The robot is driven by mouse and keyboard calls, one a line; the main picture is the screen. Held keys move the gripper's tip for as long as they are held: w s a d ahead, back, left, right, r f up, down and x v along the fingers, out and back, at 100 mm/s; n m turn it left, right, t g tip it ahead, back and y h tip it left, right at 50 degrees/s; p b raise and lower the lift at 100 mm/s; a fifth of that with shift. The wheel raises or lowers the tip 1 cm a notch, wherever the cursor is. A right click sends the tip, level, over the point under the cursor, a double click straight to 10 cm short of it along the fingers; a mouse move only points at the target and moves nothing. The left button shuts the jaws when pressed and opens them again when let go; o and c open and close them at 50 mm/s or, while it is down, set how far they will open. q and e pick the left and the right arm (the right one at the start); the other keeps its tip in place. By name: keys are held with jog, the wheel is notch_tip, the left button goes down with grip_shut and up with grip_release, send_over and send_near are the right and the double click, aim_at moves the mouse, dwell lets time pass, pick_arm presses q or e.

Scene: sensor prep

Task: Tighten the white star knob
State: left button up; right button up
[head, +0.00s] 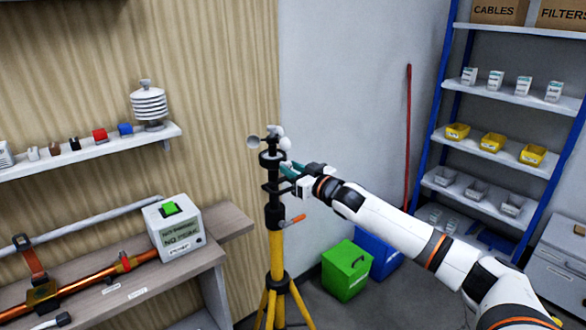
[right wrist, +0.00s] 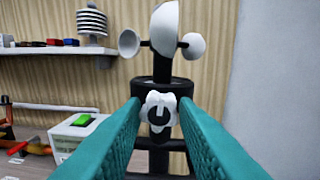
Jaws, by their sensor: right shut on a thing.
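The white star knob (right wrist: 159,110) sits on the front of a dark clamp collar (right wrist: 181,88), below an anemometer with white cups (right wrist: 178,28). In the head view the anemometer (head: 273,133) tops a yellow and black tripod (head: 277,250). My right gripper (right wrist: 160,118) reaches the collar from the right, its teal fingers on both sides of the knob and shut on it. In the head view the right gripper (head: 290,171) partly hides the collar, and I cannot make out the knob there. My left gripper is not in view.
A workbench (head: 120,303) with a white box with a green button (head: 175,231) stands left of the tripod. A wall shelf (head: 100,147) holds a white louvred shield (head: 148,106). Green (head: 346,270) and blue bins and a blue rack (head: 440,110) stand to the right.

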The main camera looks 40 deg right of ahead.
jog(key=m+p, duration=0.2)
jog(key=m, duration=0.2)
jog(key=shift+m, duration=0.3)
jog(key=m+p, duration=0.2)
jog(key=m, duration=0.2)
jog(key=shift+m, duration=0.3)
jog(key=m+p, duration=0.1)
jog(key=m, duration=0.5)
jog(key=m+h+p, duration=0.1)
jog(key=m, duration=0.4)
jog(key=shift+a+m+t, duration=0.1)
jog(key=shift+m+t, duration=0.2)
jog(key=shift+m, duration=0.1)
jog(key=shift+m+p, duration=0.7)
jog(key=shift+m, duration=0.4)
jog(key=shift+f, duration=0.1)
jog(key=o, duration=1)
